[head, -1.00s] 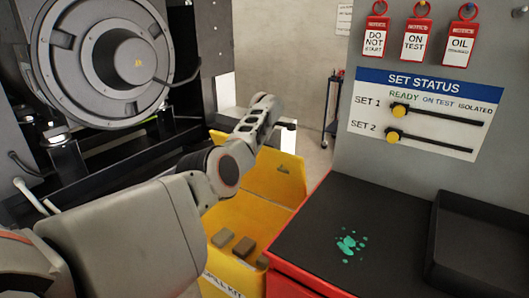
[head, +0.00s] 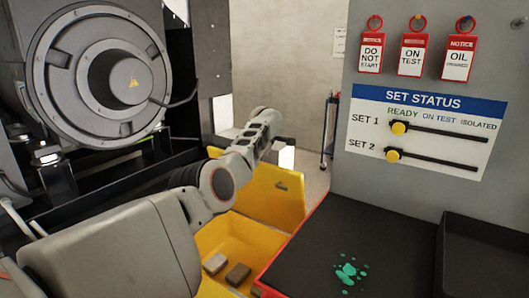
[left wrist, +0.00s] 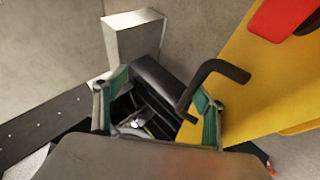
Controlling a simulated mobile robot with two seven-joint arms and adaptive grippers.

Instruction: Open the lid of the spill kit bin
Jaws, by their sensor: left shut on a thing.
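The yellow spill kit bin (head: 228,236) stands beside the red-edged bench, with its inside showing. Its yellow lid (head: 285,190) is raised at the far side, tilted up and back. My left arm reaches over the bin, and its wrist hides part of the lid; the fingers are hard to make out there. In the left wrist view, my left gripper (left wrist: 158,100) is at the black lid handle (left wrist: 222,72), beside the yellow lid (left wrist: 255,85). It is shut on the handle, though the exact contact is partly hidden. My right gripper is not in view.
Several small blocks (head: 238,274) lie in the bin. The black bench top (head: 325,235) with a green splat (head: 347,272) is at the right, below the status board (head: 425,130). A large generator (head: 100,80) stands close on the left.

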